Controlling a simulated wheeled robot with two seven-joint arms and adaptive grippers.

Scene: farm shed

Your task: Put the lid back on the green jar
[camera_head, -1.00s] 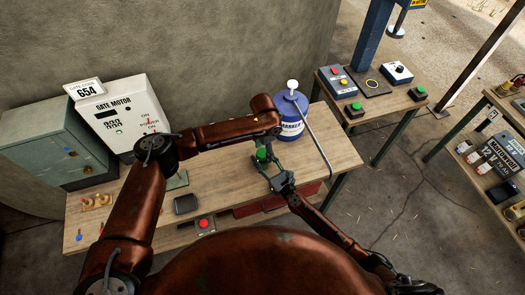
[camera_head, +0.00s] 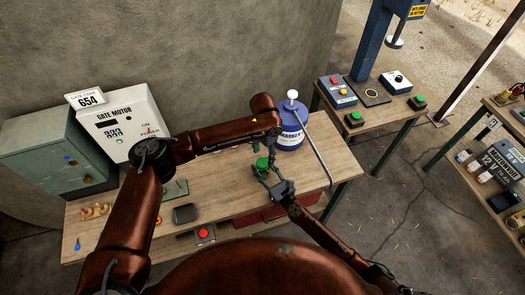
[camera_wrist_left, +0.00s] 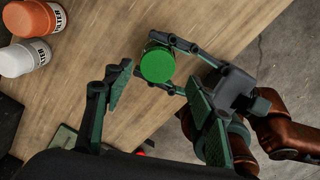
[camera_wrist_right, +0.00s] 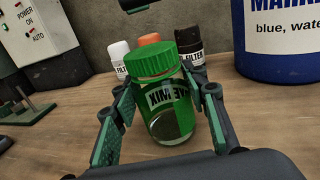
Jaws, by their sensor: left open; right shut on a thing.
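The green jar (camera_wrist_right: 172,112) is a clear-sided jar with green contents and a partly hidden label. Its ribbed green lid (camera_wrist_right: 152,62) sits on top, with no clear gap visible; the lid also shows in the head view (camera_head: 262,163) and left wrist view (camera_wrist_left: 157,65). My right gripper (camera_wrist_right: 165,105) is shut around the jar's sides. I cannot tell whether the jar's base touches the bench. My left gripper (camera_wrist_left: 155,90) is open and empty, with its fingers apart near the lid in its own wrist view.
The wooden bench (camera_head: 235,195) carries a blue container (camera_head: 291,128) right of the jar and a gate motor box (camera_head: 125,120) at left. White (camera_wrist_right: 120,54), orange (camera_wrist_right: 149,40) and dark (camera_wrist_right: 190,50) bottles stand behind the jar.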

